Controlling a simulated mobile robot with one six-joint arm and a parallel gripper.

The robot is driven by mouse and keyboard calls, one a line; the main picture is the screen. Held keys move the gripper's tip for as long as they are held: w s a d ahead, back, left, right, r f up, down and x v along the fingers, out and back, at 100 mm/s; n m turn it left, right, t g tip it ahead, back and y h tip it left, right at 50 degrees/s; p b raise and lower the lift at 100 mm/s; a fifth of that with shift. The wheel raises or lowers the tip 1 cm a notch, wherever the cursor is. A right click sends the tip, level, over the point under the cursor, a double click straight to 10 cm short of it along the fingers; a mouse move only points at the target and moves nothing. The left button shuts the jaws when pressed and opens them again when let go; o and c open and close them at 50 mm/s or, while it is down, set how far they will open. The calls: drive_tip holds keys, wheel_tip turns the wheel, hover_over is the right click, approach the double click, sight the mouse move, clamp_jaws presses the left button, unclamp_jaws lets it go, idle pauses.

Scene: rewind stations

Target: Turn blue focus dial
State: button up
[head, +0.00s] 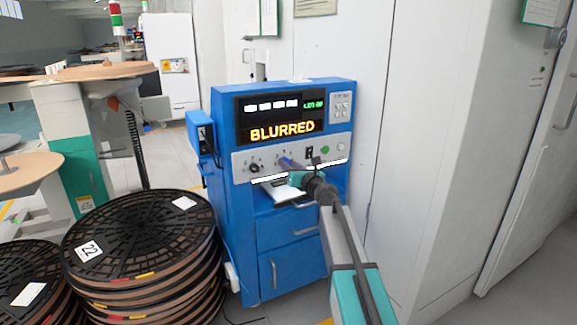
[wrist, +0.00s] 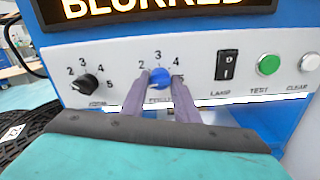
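The blue focus dial (wrist: 160,77) sits on the grey control panel, with the numbers 2, 3 and 4 visible around it. My gripper (wrist: 159,82) has one finger on each side of the dial, close to its sides. I cannot tell whether both fingers press on it. In the head view my gripper (head: 284,164) reaches the panel from the right and hides the dial. The display (head: 283,132) on the blue cabinet (head: 290,235) reads BLURRED in orange letters.
A black dial (wrist: 88,86) is left of the blue one. A black lamp switch (wrist: 227,65), a green test button (wrist: 268,65) and a white clear button (wrist: 309,62) are to the right. Stacked black reels (head: 140,240) stand on the floor left of the cabinet.

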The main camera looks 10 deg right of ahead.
drive_tip(key=shift+r+m+p, duration=0.15)
drive_tip(key=shift+m+p, duration=0.35)
drive_tip(key=shift+p, duration=0.5)
drive_tip(key=shift+c, duration=0.2)
drive_tip(key=shift+p, duration=0.35)
drive_tip(key=m+p, duration=0.3)
drive_tip(key=p, duration=0.1)
drive_tip(key=shift+r, duration=0.1)
drive_tip(key=m+p, duration=0.3)
drive_tip(key=p, duration=0.1)
drive_tip(key=shift+m+p, duration=0.4)
drive_tip(key=shift+f+m+p, duration=0.2)
drive_tip(key=shift+m+p, duration=0.75)
drive_tip(key=shift+m, duration=0.05)
drive_tip(key=o, duration=1)
drive_tip(key=shift+o, duration=0.2)
